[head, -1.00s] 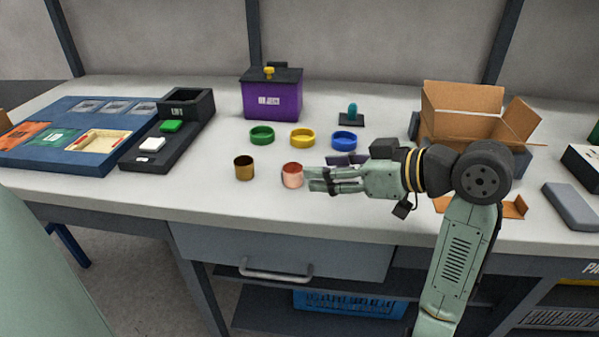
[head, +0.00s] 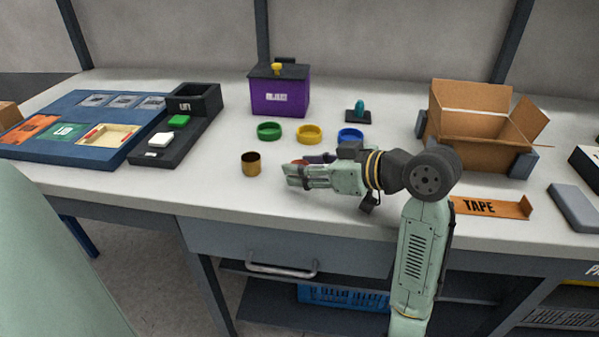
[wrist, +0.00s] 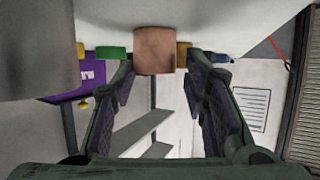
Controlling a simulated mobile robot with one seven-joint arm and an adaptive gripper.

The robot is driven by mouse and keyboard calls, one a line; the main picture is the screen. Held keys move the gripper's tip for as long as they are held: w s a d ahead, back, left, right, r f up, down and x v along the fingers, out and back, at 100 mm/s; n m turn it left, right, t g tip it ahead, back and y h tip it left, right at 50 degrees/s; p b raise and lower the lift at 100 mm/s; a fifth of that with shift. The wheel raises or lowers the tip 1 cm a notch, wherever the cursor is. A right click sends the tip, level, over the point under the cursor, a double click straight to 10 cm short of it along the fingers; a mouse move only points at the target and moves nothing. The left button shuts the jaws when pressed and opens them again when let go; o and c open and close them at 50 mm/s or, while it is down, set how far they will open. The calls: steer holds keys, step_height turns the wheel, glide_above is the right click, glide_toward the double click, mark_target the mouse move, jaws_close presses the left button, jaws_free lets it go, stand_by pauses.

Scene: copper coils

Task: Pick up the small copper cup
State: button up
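The small copper cup (head: 300,161) stands on the bench, mostly hidden in the head view behind my gripper, with only a reddish bit of rim showing. In the wrist view the copper cup (wrist: 154,48) appears at the far end of the gap between my fingers. My gripper (head: 289,176) is low over the bench, on the near side of the cup, pointing left. Its fingers (wrist: 158,72) are spread apart in the wrist view with nothing gripped. I cannot tell how far the cup is from the fingertips.
A brass cup (head: 251,164) stands just left of my gripper. Green (head: 269,131), yellow (head: 309,134) and blue (head: 350,135) rings lie behind, with a purple box (head: 280,97) further back. An open cardboard box (head: 480,150) and an orange TAPE holder (head: 490,207) are at right.

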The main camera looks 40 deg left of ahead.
steer(key=c, duration=0.6)
steer(key=shift+c, duration=0.2)
steer(key=shift+r, duration=0.15)
